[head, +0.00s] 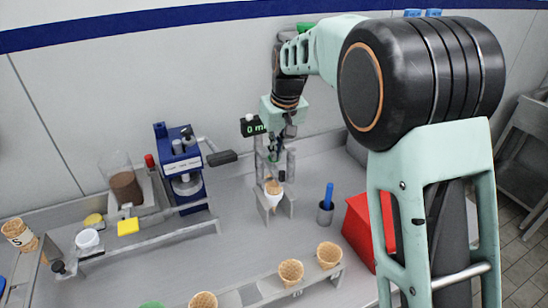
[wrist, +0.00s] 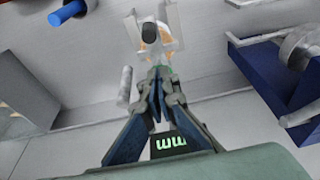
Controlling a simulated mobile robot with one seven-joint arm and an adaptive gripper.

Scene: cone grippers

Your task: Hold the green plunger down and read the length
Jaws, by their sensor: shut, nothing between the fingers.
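My gripper (head: 277,150) points down over a grey upright measuring stand (head: 289,164) on the bench. In the wrist view its fingers (wrist: 160,75) are shut, with nothing between them. A bit of green, likely the plunger, shows just beyond the fingertips in the wrist view; the fingers hide most of it, so I cannot tell whether they touch it or how far down it is. A wafer cone (head: 273,187) sits in a white holder in the stand. The black display (head: 253,126) shows a green "0 m", its rest covered. In the wrist view the display (wrist: 169,143) shows only "mm".
A blue machine (head: 182,165) stands to the left. A grey cup with a blue stick (head: 328,196) and a red box (head: 357,226) stand to the right. A rack with several cones (head: 291,272) lies in front.

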